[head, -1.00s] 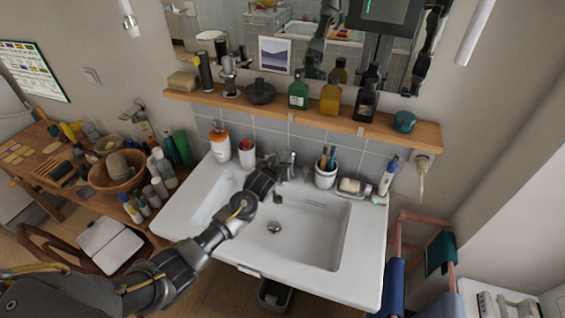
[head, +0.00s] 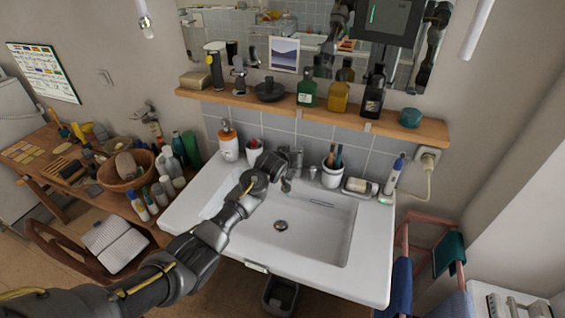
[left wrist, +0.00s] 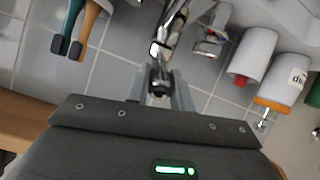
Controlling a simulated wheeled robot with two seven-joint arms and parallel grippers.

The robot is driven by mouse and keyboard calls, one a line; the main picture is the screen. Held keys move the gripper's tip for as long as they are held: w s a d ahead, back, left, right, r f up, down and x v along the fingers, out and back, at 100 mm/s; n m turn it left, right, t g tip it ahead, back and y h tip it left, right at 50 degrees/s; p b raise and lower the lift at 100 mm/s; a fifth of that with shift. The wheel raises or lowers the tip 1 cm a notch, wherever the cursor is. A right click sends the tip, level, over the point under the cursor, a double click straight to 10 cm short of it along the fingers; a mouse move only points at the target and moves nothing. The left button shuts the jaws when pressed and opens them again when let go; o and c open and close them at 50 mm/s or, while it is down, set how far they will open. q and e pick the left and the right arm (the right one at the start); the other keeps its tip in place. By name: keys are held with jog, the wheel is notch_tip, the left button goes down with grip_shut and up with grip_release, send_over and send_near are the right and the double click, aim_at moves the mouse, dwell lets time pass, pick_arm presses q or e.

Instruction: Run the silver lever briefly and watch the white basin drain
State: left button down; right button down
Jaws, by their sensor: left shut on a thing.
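The white basin (head: 320,250) is in the middle of the head view, with a round drain (head: 280,226) in its floor. No water shows in it. The silver faucet (head: 287,172) stands at its back edge and also shows in the left wrist view (left wrist: 174,25). My left gripper (head: 274,162) reaches in from the left beside the faucet; my arm hides part of the basin's left side. In the left wrist view my left fingers (left wrist: 159,88) are closed around the silver lever's end (left wrist: 158,75). My right gripper is not directly in view.
A white-orange bottle (head: 228,146), a white cup (head: 254,150) and a toothbrush cup (head: 332,172) stand along the sink's back edge. A soap dish (head: 359,187) is at right. A wooden shelf (head: 330,119) with bottles runs above. The basin's right half is clear.

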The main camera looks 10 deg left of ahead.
pick_arm(q)
jog(key=c, duration=1.2)
grip_release()
jog(key=shift+c, duration=0.2)
jog(key=b+v, duration=0.2)
jog(key=v, duration=0.8)
jog(key=shift+s+r, duration=0.2)
jog(key=shift+s, duration=0.15)
